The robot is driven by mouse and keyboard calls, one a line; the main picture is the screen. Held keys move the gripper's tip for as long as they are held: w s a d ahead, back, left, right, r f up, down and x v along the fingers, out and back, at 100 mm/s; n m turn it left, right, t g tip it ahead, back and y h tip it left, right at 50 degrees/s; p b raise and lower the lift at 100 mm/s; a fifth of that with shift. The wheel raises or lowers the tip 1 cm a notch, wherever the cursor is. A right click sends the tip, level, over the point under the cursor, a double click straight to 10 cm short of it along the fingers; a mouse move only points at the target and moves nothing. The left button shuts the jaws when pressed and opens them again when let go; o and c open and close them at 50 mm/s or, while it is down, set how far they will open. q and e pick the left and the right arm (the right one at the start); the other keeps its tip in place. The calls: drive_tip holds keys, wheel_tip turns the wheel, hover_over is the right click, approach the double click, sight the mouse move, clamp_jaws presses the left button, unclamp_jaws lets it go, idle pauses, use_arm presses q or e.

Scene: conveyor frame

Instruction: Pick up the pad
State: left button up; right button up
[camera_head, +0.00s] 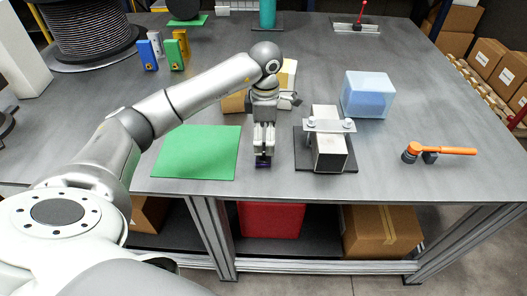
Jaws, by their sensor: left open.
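My left gripper (263,157) points down over the near middle of the grey table (386,160). It is open, with its fingertips close together in the picture. A small dark blue thing (263,162) shows at the fingertips; I cannot tell whether it is the pad or part of the fingers. A flat green sheet (197,152) lies on the table just left of the gripper, clear of the fingers. My right gripper is not in view.
Right of the gripper, a metal tube (330,155) sits clamped on a dark plate. Tan blocks (234,102) stand partly hidden behind my arm. A cable spool (90,28) stands far left.

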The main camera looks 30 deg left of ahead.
sight(264, 147)
use_arm(q)
drive_tip(key=shift+f, duration=0.3)
drive_tip(key=f+p, duration=0.1)
drive_tip(key=f, duration=0.1)
drive_tip(key=f+p, duration=0.1)
drive_tip(key=f, duration=0.1)
drive_tip(key=shift+s+a+f+p, duration=0.1)
drive_tip(key=shift+a+f+p, duration=0.1)
drive_tip(key=shift+f+p, duration=0.1)
drive_tip(key=shift+f, duration=0.35)
drive_tip(key=shift+c, duration=0.4)
drive_tip(key=c, duration=1.1)
drive_tip(key=shift+c, duration=0.2)
drive_tip(key=shift+r, duration=0.15)
